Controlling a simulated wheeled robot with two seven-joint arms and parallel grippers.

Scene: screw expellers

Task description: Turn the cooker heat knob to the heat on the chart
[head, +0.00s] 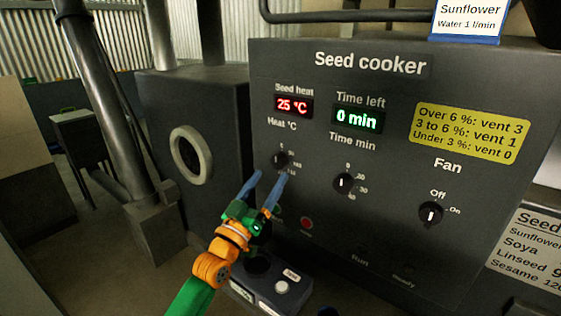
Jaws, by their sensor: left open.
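The heat knob (280,159) is a dark round knob under the "Heat °C" label on the left of the grey seed cooker panel (400,260). The seed heat display (293,105) reads 25 °C in red. My left gripper (265,180), with blue fingers, is open just below the heat knob. Its fingertips look close to the knob, but I cannot tell whether they touch it. The chart (530,250) is a white board at the lower right, cut off by the picture edge. It lists Sunflower, Soya, Linseed and Sesame; most heat values are out of frame. My right gripper does not show.
The time knob (344,183) and fan knob (431,212) sit right of the heat knob. A red button (306,223) is below, near my gripper. A small box with a round button (281,287) stands under the panel. A yellow vent label (470,132) is at upper right.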

